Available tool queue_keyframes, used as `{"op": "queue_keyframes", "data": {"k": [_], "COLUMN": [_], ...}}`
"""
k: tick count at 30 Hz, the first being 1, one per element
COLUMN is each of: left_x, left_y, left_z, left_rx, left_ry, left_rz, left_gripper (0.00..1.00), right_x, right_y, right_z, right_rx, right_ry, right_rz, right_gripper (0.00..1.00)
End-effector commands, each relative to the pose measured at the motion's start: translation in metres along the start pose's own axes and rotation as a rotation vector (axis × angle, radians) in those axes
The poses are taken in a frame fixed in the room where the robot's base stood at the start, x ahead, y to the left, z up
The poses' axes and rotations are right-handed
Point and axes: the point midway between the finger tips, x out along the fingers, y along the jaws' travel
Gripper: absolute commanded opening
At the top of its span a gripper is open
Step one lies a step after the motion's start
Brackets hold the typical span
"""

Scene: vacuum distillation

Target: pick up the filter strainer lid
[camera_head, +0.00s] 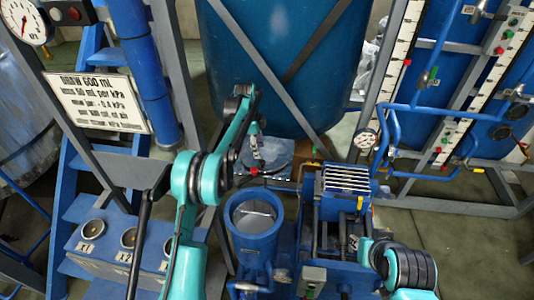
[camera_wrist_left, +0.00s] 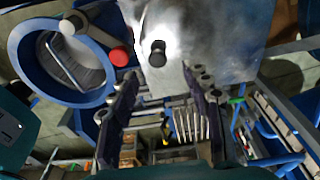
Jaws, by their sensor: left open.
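My left gripper (camera_head: 257,150) hangs over the plate's left part. In the wrist view its two fingers (camera_wrist_left: 160,78) are apart with nothing between them, below the dark spot. Contact cannot be told. My right arm shows at the lower right; its gripper cannot be made out.
The housing (camera_wrist_left: 20,55) holds a grey basket with a bar handle. A red knob (camera_wrist_left: 118,56) sits beside it. A slatted blue unit (camera_head: 347,178) stands right of the housing. A big blue tank (camera_head: 285,60) and diagonal frame bars rise behind.

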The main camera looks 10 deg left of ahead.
Motion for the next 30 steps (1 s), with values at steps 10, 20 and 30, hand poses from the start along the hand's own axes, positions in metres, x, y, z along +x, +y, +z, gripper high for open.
{"op": "queue_keyframes", "data": {"k": [10, 20, 30], "left_x": [0.05, 0.065, 0.064], "left_y": [0.004, 0.004, 0.004], "left_z": [-0.002, -0.002, -0.002], "left_rx": [-0.002, -0.003, -0.003], "left_ry": [0.0, 0.0, 0.0], "left_rz": [-0.001, -0.002, -0.002], "left_gripper": [0.48, 0.48, 0.0], "right_x": [0.007, 0.008, 0.008], "right_y": [0.0, 0.0, 0.0], "right_z": [0.005, 0.006, 0.006], "right_rx": [0.0, 0.0, 0.0], "right_ry": [0.0, 0.0, 0.0], "right_rz": [0.0, 0.0, 0.0], "right_gripper": [0.28, 0.28, 0.28]}}
